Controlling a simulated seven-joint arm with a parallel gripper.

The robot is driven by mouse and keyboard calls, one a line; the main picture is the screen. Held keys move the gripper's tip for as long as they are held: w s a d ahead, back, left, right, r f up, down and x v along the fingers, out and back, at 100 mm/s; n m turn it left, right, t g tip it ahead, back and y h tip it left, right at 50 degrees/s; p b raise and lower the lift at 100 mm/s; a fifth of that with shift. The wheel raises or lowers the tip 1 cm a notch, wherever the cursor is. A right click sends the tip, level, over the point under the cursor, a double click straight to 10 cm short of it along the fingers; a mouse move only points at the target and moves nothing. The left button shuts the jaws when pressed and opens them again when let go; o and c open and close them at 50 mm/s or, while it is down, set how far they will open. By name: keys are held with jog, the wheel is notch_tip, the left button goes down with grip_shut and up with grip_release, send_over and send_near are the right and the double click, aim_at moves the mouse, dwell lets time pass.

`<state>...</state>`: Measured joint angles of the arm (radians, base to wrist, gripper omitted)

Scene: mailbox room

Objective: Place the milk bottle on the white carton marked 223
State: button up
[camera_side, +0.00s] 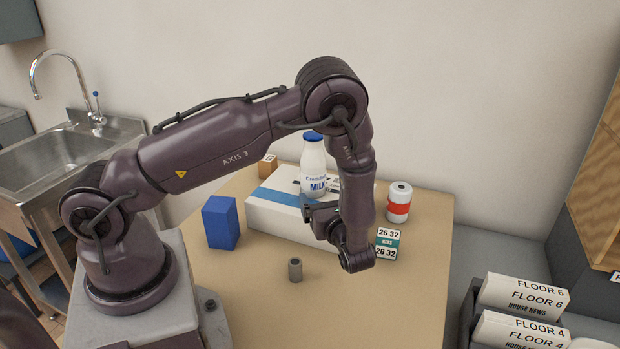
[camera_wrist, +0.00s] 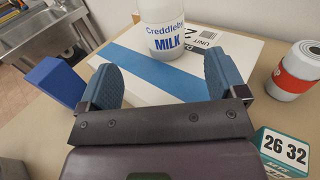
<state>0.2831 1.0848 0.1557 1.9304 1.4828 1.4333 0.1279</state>
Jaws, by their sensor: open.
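The milk bottle (camera_side: 313,168), white with a blue cap and blue lettering, stands upright on the white carton (camera_side: 275,217). The carton lies flat on the table and has a blue stripe and a printed label; I cannot read 223 on it. In the wrist view the bottle (camera_wrist: 165,35) stands beyond my fingertips, its cap out of the frame, and the carton (camera_wrist: 140,88) spreads beneath it. My gripper (camera_side: 316,212) is open and empty, low over the carton's near right side. Its two blue-grey fingers (camera_wrist: 163,78) are apart from the bottle.
A blue block (camera_side: 220,222) stands left of the carton. A small grey cylinder (camera_side: 295,270) is in front. A white-and-red can (camera_side: 399,202) and a 26 32 keys box (camera_side: 387,244) stand at the right. A brown box (camera_side: 267,166) is behind. The table's front right is clear.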

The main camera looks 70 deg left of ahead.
jog(key=s+d+r+n+g+h, duration=0.1)
jog(key=s+r+n+g+h, duration=0.25)
jog(key=r+n, duration=0.3)
jog(key=s+d+r+n+g+h, duration=0.1)
jog(key=s+r+n+g+h, duration=0.1)
jog(key=s+r+n+h, duration=0.4)
jog(key=s+d+r+n+t+h, duration=0.7)
jog(key=d+r+t+h, duration=0.1)
jog(key=d+r, duration=0.2)
jog(key=shift+s+r+t, duration=0.2)
jog(key=shift+r+t, duration=0.15)
jog(key=shift+r, duration=0.3)
